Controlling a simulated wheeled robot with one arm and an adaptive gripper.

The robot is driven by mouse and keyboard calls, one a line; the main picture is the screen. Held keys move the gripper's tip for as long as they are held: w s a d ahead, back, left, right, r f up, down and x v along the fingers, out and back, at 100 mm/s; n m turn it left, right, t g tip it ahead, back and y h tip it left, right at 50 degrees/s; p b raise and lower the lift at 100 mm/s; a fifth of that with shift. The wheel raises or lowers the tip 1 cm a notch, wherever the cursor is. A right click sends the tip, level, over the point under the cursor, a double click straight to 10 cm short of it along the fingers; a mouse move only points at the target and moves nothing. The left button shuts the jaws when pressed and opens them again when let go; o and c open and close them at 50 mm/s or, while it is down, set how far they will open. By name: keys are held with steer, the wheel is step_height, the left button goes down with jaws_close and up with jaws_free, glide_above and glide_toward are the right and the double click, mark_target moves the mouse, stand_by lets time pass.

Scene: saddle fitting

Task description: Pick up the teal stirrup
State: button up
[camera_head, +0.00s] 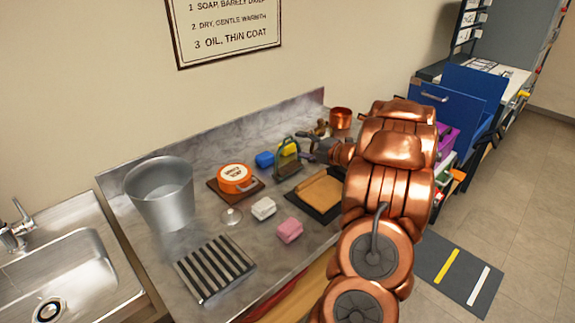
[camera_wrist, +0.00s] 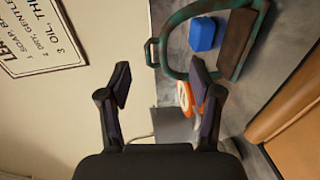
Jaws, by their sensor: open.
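The teal stirrup (camera_wrist: 170,50) shows large in the wrist view, with a dark green worn arch, a small loop at its top and a brown tread. In the head view the stirrup (camera_head: 283,168) stands upright on the counter, left of my gripper. My gripper (camera_wrist: 160,78) is open and empty. The stirrup's top loop lies just beyond the gap between my fingertips, and the arch runs past the right finger. I see no clear contact. In the head view my gripper (camera_head: 307,150) is partly hidden by my arm.
A blue block (camera_head: 265,159) lies close by the stirrup. The grey counter (camera_head: 205,220) also bears an orange tin (camera_head: 235,178), a metal bucket (camera_head: 162,190), white and pink blocks, a striped rack (camera_head: 213,268) and a tan pad (camera_head: 320,188). A copper pot (camera_head: 341,118) stands behind.

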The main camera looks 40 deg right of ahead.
mark_target(288, 139)
steer(key=shift+p+x, duration=1.3)
steer(key=shift+x, duration=2)
steer(key=shift+a, duration=0.1)
steer(key=shift+c, duration=0.2)
jaws_close()
